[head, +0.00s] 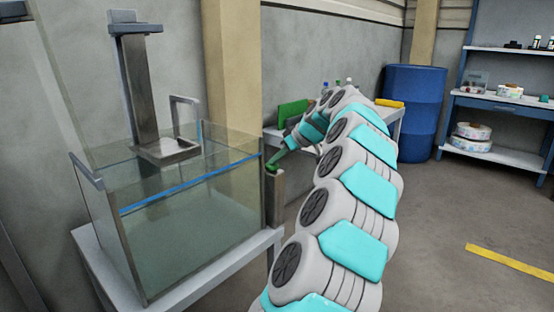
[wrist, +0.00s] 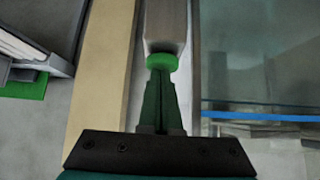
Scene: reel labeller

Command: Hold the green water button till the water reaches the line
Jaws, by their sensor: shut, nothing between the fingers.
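The green water button (wrist: 162,61) sits on the end of a grey post (wrist: 166,25), which stands beside the tank's right front corner in the head view (head: 275,200). My gripper (head: 276,161) is shut and empty, with green fingers. In the wrist view its fingertips (wrist: 160,75) meet the button's near edge and seem to touch it; I cannot tell how far it is pressed. The glass tank (head: 190,225) has a blue line (head: 190,183) around its upper part. Greenish water shows in the tank; its exact level against the line is hard to tell.
A grey column (head: 142,85) with a small tray (head: 167,150) stands over the tank. The tank rests on a light stand (head: 215,267). Behind my arm are a bench with bottles and a blue barrel (head: 413,105). Shelves stand at right; the floor there is clear.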

